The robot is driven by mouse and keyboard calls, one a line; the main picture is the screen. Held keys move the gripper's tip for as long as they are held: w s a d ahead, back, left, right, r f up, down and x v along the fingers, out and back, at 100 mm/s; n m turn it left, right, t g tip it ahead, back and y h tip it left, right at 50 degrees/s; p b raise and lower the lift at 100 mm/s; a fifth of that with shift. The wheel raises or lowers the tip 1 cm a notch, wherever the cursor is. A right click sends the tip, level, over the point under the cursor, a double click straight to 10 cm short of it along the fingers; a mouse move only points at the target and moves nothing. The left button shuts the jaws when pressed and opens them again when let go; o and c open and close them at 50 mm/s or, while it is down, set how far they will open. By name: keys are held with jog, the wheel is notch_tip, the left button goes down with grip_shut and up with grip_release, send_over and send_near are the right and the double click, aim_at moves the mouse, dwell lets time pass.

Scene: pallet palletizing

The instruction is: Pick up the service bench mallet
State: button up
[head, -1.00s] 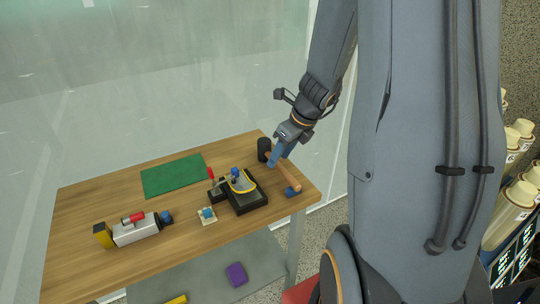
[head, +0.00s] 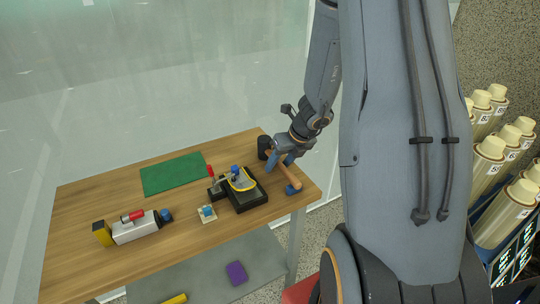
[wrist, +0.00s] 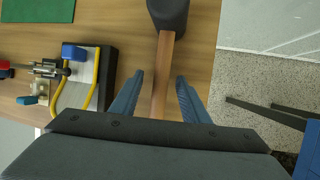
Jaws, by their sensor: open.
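The mallet has a black head (wrist: 168,12) and a wooden handle (wrist: 161,75). It lies along the right end of the wooden bench, with its black head (head: 264,147) toward the back and its handle (head: 289,174) toward the front. My gripper (wrist: 155,90) is open, its two blue fingers on either side of the handle with gaps on both sides. In the head view my gripper (head: 283,161) is over the upper handle, just in front of the head. The lower handle is hidden by the gripper body in the wrist view.
Left of the mallet stands a black fixture (head: 250,199) with a yellow hose. The bench (head: 90,205) also holds a green mat (head: 172,175), a grey cylinder device (head: 135,230) and a small blue-topped piece (head: 207,213).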

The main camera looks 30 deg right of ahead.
aim_at(279, 161)
grip_shut()
notch_tip(279, 161, up, 10)
jog(key=shift+r+p, duration=0.1)
jog(key=shift+p, duration=0.95)
jog(key=c, duration=0.8)
grip_release()
grip_shut()
